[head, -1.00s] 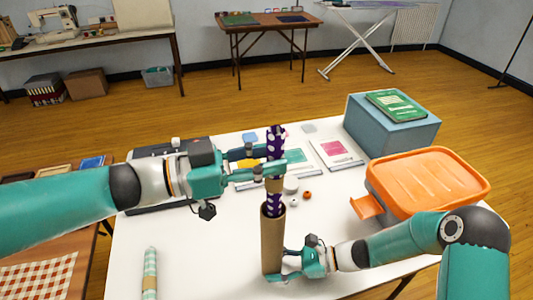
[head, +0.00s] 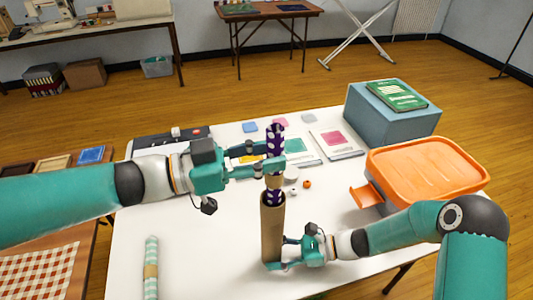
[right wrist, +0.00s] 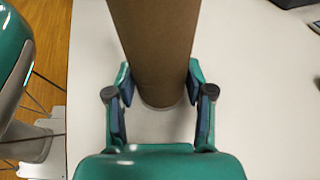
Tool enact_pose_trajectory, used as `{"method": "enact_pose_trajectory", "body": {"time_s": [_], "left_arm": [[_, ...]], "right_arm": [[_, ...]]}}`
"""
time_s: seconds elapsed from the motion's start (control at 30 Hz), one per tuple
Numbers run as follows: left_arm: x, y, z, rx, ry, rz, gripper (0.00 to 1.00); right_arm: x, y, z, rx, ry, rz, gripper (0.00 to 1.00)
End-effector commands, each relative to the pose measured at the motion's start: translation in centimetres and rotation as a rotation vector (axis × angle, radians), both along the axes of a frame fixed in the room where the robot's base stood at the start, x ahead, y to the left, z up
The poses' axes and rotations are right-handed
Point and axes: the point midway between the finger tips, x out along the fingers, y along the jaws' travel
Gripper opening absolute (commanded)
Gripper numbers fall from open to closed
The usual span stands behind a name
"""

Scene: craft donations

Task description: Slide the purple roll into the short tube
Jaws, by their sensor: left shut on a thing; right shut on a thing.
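The purple roll (head: 276,141) has white dots and a tan band round its middle. It stands upright in the head view, with its lower end at the mouth of the short tube (head: 272,232) and apparently just inside it. My left gripper (head: 275,161) is shut on the roll above the band. The tube is plain brown cardboard and upright on or just above the white table. My right gripper (head: 276,258) is shut on the tube near its bottom. In the right wrist view the tube (right wrist: 157,45) stands between both fingers (right wrist: 157,92).
An orange lidded bin (head: 425,172) stands right of the tube, with a blue box (head: 385,125) behind it. A striped roll (head: 151,262) lies at the front left of the white table (head: 205,265). Small craft items lie behind the tube.

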Motion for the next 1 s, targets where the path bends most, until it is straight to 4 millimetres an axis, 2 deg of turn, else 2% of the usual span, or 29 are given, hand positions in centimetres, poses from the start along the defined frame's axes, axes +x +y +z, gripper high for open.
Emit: {"method": "enact_pose_trajectory", "body": {"time_s": [0.27,1.0], "left_arm": [[0.0,0.0,-0.6,-0.001,0.002,0.0,0.0],[0.0,0.0,-4.3,-0.001,0.002,0.001,0.0]], "right_arm": [[0.0,0.0,0.0,0.0,0.0,0.0,0.33],[0.0,0.0,0.0,0.0,0.0,0.0,0.33]]}}
